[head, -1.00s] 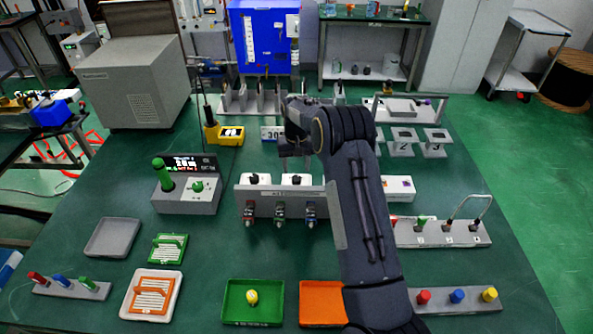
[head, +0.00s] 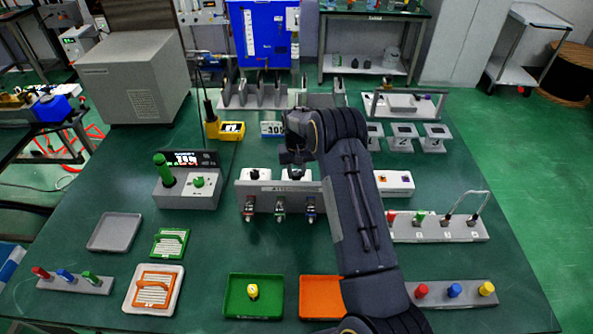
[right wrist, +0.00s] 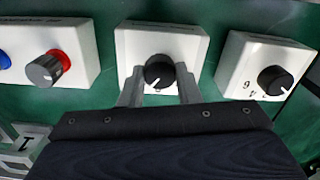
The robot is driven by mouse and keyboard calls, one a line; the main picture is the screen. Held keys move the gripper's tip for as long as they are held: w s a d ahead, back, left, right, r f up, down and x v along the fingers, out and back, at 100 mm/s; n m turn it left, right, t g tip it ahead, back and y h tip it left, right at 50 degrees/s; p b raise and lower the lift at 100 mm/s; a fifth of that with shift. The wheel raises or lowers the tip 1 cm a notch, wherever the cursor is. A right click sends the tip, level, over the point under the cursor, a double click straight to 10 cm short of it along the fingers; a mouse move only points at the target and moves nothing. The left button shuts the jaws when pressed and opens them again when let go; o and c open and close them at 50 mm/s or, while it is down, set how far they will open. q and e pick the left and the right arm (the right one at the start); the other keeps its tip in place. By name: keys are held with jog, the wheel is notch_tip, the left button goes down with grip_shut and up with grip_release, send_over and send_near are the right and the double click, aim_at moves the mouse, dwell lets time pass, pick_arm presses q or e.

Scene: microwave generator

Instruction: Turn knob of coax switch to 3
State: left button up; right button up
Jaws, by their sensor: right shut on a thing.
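Two small white boxes with black knobs stand behind the grey panel: a left one (head: 254,175) and a right one, mostly covered by my arm. My right gripper (head: 294,160) is down at the right one. In the right wrist view, my right gripper's fingers (right wrist: 158,90) are shut on the black knob (right wrist: 159,70) of the middle white box (right wrist: 190,44). Its white pointer line points down-left in that picture. Another white box with a black knob (right wrist: 275,80) is apart at the right. I cannot read which box is the coax switch. My left gripper is out of view.
A grey panel (head: 232,205) with several connectors stands just in front of the knob boxes. A white box with a grey knob (right wrist: 44,70) is at the left in the right wrist view.

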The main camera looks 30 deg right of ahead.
aim_at(296, 173)
jog(key=shift+f+m+b, duration=0.25)
jog(key=shift+m+b, duration=0.65)
jog(key=shift+b, duration=0.25)
jog(key=shift+r+m, duration=0.2)
jog(key=shift+m, duration=0.4)
jog(key=o, duration=1)
jog(key=shift+r, duration=0.15)
notch_tip(296, 173, up, 8)
jog(key=shift+f+b, duration=0.15)
jog(key=shift+b, duration=0.7)
